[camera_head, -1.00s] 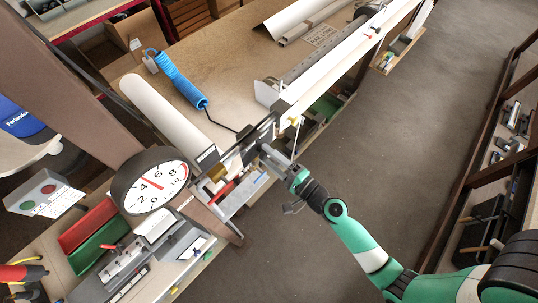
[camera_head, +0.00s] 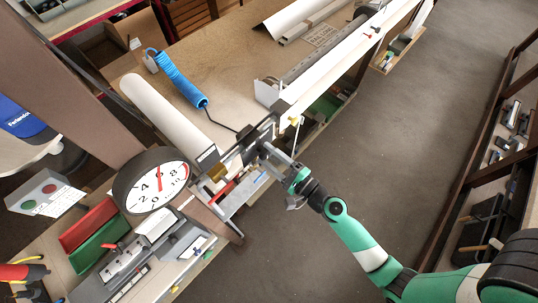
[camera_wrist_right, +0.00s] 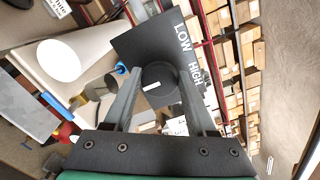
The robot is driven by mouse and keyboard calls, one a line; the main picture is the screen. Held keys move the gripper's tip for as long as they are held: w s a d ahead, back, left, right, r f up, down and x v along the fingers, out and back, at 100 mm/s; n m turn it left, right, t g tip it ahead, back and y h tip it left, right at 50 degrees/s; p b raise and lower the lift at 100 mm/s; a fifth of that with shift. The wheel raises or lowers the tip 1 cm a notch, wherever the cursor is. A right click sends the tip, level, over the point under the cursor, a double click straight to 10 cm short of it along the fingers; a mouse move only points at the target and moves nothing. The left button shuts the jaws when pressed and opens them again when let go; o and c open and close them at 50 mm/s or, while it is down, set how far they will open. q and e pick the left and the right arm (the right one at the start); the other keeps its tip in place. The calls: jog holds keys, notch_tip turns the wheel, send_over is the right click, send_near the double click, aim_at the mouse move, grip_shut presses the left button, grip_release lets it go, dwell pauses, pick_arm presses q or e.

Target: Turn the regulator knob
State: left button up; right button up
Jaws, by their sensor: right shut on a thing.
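The regulator knob (camera_wrist_right: 158,82) is dark and round with a white mark. It sits in front of a black plate (camera_wrist_right: 158,45) lettered LOW and HIGH in the right wrist view. My right gripper (camera_wrist_right: 160,88) is shut on the knob, with a finger on each side. In the head view, my right gripper (camera_head: 268,150) reaches the regulator at the bench edge, where its fingers and wrist mostly hide the knob. The round white gauge (camera_head: 155,187) has a red needle pointing up, between 4 and 6. My left gripper is not in view.
A blue coiled hose (camera_head: 178,80) and a long white roll (camera_head: 165,112) lie near the regulator. The floor (camera_head: 400,130) to the right is clear.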

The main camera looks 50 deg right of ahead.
jog(key=o, duration=1.4)
jog(key=shift+c, duration=0.2)
jog(key=s+b, duration=0.4)
jog(key=s, duration=0.7)
jog(key=shift+s+a, duration=0.25)
jog(key=shift+s, duration=0.1)
